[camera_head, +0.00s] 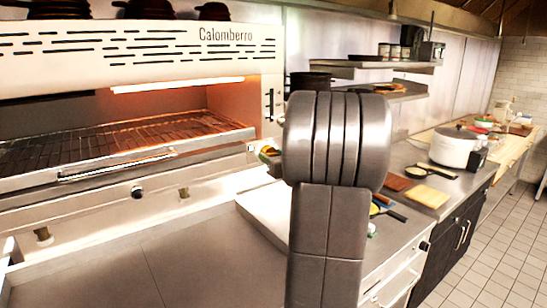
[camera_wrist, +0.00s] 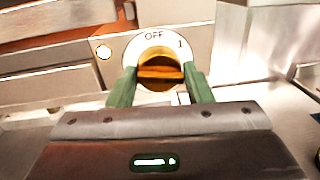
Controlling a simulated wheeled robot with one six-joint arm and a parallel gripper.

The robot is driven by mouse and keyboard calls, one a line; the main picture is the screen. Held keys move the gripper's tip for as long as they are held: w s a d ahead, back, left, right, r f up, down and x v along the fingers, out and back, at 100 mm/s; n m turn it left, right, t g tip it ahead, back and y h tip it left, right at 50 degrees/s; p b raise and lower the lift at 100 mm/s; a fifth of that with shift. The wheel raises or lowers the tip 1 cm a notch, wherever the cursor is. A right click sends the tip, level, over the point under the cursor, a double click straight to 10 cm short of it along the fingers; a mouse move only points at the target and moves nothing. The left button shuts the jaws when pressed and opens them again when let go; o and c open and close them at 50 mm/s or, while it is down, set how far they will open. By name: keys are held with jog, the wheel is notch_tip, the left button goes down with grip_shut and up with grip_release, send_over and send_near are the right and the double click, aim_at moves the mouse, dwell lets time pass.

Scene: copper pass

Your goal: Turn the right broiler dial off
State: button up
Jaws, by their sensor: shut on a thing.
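The yellow-orange dial knob (camera_wrist: 158,60) sits on a round white plate marked OFF at the top and 1 at the upper right. Its raised grip bar lies roughly level across the picture, not upright toward OFF. My gripper (camera_wrist: 160,75) is shut on the knob, with one green finger on each side of it. In the head view the broiler (camera_head: 235,60) stands at the left, its inside glowing orange over a wire rack (camera_head: 130,138). My arm stands in front of its right side; I cannot make out the dial clearly there.
A small pale lamp (camera_wrist: 103,52) is left of the dial plate. A steel counter (camera_head: 190,255) lies below the broiler, with a white board (camera_head: 262,212) on it. A white pot (camera_head: 453,148) and a yellow board (camera_head: 426,196) are on the right counter. The tiled floor at right is clear.

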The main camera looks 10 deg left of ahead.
jog(key=shift+f+b, duration=0.15)
jog(key=shift+b, duration=0.2)
jog(key=n+b, duration=0.7)
jog(key=b, duration=0.2)
jog(key=n+y+b, duration=0.1)
jog(key=n+b, duration=0.6)
jog(key=b, duration=0.1)
jog(key=n+y+b, duration=0.1)
jog(key=n+b, duration=0.6)
jog(key=b, duration=0.2)
jog(key=shift+w+f+g+b, duration=0.1)
jog(key=shift+f+g+b, duration=0.2)
jog(key=o, duration=0.9)
jog(key=shift+r, duration=0.1)
jog(key=shift+o, duration=0.2)
jog(key=shift+d+r, duration=0.15)
